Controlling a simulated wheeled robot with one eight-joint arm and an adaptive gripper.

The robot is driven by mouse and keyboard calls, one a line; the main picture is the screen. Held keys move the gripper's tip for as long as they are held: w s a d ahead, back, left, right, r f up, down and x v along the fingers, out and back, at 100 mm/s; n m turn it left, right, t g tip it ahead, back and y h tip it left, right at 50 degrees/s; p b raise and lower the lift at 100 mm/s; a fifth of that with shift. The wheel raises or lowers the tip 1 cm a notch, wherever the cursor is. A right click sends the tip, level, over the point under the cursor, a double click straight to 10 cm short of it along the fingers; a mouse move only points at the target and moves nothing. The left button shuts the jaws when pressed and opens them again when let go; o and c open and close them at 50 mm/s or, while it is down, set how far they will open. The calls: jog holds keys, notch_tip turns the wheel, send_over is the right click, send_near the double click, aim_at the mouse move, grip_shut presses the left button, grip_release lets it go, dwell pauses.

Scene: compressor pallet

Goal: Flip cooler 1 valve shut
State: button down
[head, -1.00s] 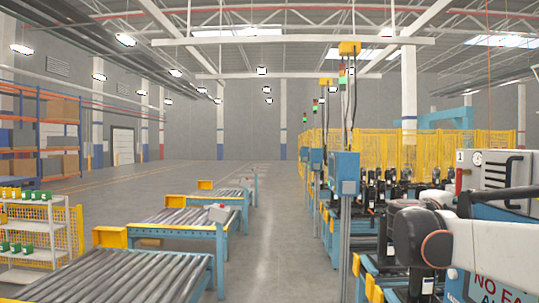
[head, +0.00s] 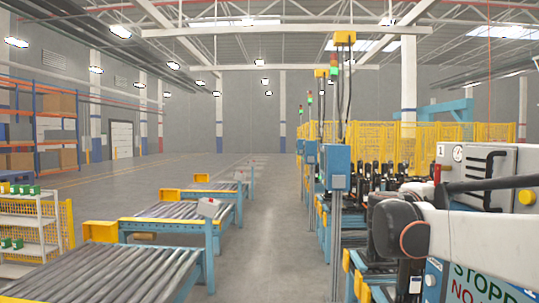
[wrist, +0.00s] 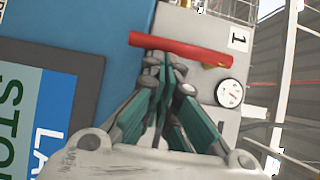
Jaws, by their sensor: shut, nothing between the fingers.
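The red valve lever (wrist: 195,50) lies nearly straight across the upper middle of the wrist view, tilted slightly down to the right. It sits beside a "1" label (wrist: 238,40) and a round gauge (wrist: 229,93) on the grey cooler box. A brass-coloured part shows under its right end. My gripper (wrist: 165,62) is shut and empty, its fingertips at the lever's lower edge; I cannot tell whether they touch. In the head view, the cooler 1 box (head: 500,160) stands at the right, with a small red bit of the lever (head: 437,173) at its left edge. My gripper is hidden there.
A blue panel with a sign (wrist: 30,110) lies left of the lever; the sign also shows in the head view (head: 480,285). A blue control box (head: 336,168) on a post stands left of my arm. Roller conveyors (head: 160,225) lie left; the aisle (head: 270,230) between is clear.

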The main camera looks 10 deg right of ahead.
jog(key=shift+f+b, duration=0.1)
jog(key=shift+b, duration=0.3)
jog(key=shift+m, duration=0.3)
jog(key=shift+w+f+b, duration=0.15)
jog(key=shift+w+b, duration=0.1)
jog(key=shift+b, duration=0.1)
